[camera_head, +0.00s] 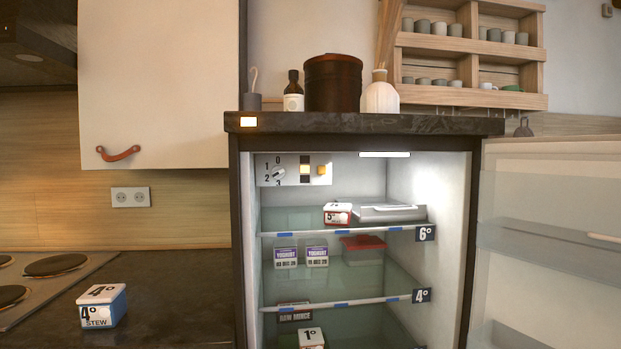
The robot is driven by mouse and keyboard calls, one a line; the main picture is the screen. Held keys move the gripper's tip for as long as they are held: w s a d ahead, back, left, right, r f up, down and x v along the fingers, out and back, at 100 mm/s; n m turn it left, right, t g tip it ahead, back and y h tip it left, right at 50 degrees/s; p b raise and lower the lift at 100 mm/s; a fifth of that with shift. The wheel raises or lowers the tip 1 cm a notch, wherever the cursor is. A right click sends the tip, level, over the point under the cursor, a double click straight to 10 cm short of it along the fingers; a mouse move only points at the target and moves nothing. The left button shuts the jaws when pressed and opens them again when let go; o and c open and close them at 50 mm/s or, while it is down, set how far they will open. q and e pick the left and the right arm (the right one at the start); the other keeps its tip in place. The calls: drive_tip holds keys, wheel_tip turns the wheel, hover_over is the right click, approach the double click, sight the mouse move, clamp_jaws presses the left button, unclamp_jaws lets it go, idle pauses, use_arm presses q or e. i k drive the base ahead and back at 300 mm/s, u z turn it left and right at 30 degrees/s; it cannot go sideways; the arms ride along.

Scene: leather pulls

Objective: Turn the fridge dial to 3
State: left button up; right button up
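The open fridge (236,220) stands in the middle under a dark top. Its dial (278,173) is a small pale knob on a white control panel (293,181) at the upper left inside. Black numbers 0, 1, 2 and 3 stand around the dial, with 0 at the top and 3 at the bottom. The knob's bar lies slanted, its lower left end towards the 2; which end is the pointer is too small to tell. Neither of my grippers is in view.
The fridge door (560,200) stands open on the right. Shelves hold a 5° box (338,215), a grey flat case (391,213), yoghurt tubs (286,254) and a 1° box (311,338). A 4° stew box (102,306) sits on the left counter (175,290).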

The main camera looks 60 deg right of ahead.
sight(278, 172)
drive_tip(key=z, duration=1.6)
